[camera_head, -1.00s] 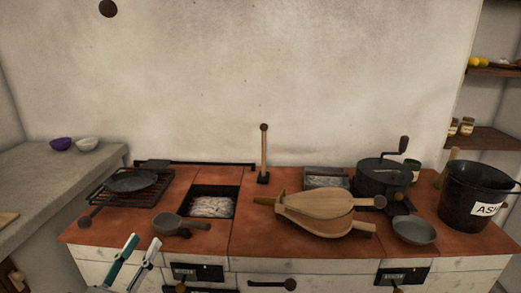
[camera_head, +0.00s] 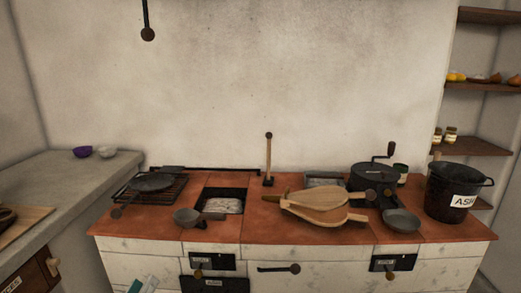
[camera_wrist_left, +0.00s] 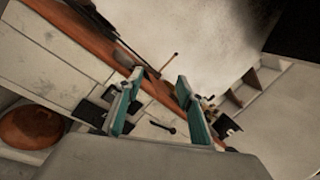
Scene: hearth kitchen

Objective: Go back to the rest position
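My left gripper (camera_head: 143,286) shows only as fingertips at the bottom edge of the head view, in front of the white stove front. In the left wrist view its two teal-lined fingers (camera_wrist_left: 160,108) stand wide apart with nothing between them. The gripper is clear of the stove and touches nothing that I can see. My right gripper is in neither view.
The red-brown stove top (camera_head: 270,233) carries a wooden bellows (camera_head: 318,203), a small pan (camera_head: 190,217), a black skillet (camera_head: 150,183), a dark pot (camera_head: 372,178) and an ash bucket (camera_head: 452,190). A grey counter (camera_head: 60,185) runs along the left. The space before the stove looks free.

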